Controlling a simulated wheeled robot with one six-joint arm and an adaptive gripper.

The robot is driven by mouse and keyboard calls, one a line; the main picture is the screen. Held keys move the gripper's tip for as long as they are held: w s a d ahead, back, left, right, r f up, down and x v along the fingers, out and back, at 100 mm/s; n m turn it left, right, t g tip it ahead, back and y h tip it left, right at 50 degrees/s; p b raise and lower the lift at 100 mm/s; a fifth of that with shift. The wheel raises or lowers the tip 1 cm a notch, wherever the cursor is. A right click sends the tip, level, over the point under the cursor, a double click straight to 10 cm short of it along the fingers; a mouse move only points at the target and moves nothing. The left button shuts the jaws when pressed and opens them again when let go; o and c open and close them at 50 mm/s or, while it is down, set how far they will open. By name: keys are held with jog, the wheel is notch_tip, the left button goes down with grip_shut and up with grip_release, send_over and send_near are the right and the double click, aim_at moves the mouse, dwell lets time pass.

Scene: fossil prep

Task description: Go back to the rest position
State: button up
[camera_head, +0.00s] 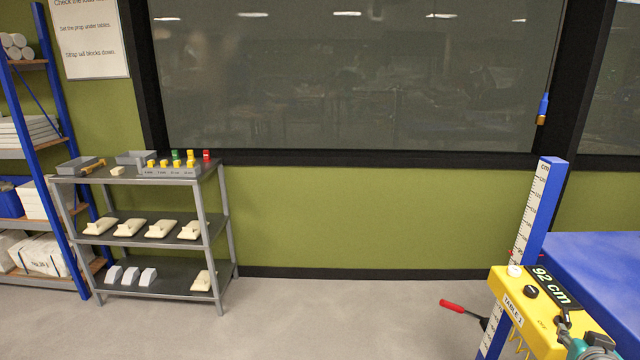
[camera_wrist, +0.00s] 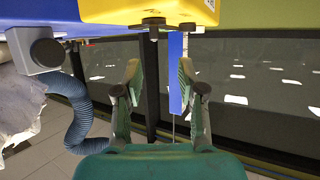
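My gripper (camera_wrist: 159,72) is open in the wrist view, its two green fingers wide apart. Nothing is held between them; a blue post (camera_wrist: 176,75) shows behind, near the right finger. In the camera_head view part of my teal gripper (camera_head: 590,345) shows at the lower right corner, by the yellow control box (camera_head: 510,313). The box carries a "92 cm" display, a "TABLE 1" label and a black knob (camera_head: 531,291). The box also shows in the wrist view (camera_wrist: 115,10), just beyond the fingertips. Whether the fingers touch it I cannot tell.
A blue table (camera_head: 600,270) and an upright scale post (camera_head: 535,215) stand at the right. A red-handled tool (camera_head: 452,305) juts out beside the box. A grey shelf cart (camera_head: 125,262) and a blue rack (camera_head: 50,150) stand at the left. The middle floor is clear.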

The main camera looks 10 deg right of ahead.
jog(key=s+a+f+n+t+y, duration=0.1)
jog(key=s+a+f, duration=0.3)
jog(key=a, duration=0.5)
jog(key=s+a+f+n+t+y, duration=0.1)
jog(key=a+f+n+y, duration=0.1)
jog(key=a+f, duration=0.6)
jog(key=s+a+f+n+t+y, duration=0.1)
jog(key=s+a+f, duration=0.25)
jog(key=a, duration=0.65)
jog(key=s+a+r+n+y, duration=0.2)
jog(key=s+a, duration=0.5)
jog(key=s, duration=0.4)
jog(key=s+a+r+n+t+y, duration=0.1)
jog(key=s+a+r+n+y, duration=0.1)
jog(key=s+a, duration=0.6)
jog(key=s+y, duration=0.1)
jog(key=s, duration=0.3)
jog(key=shift+t, duration=0.3)
jog(key=shift+s, duration=0.1)
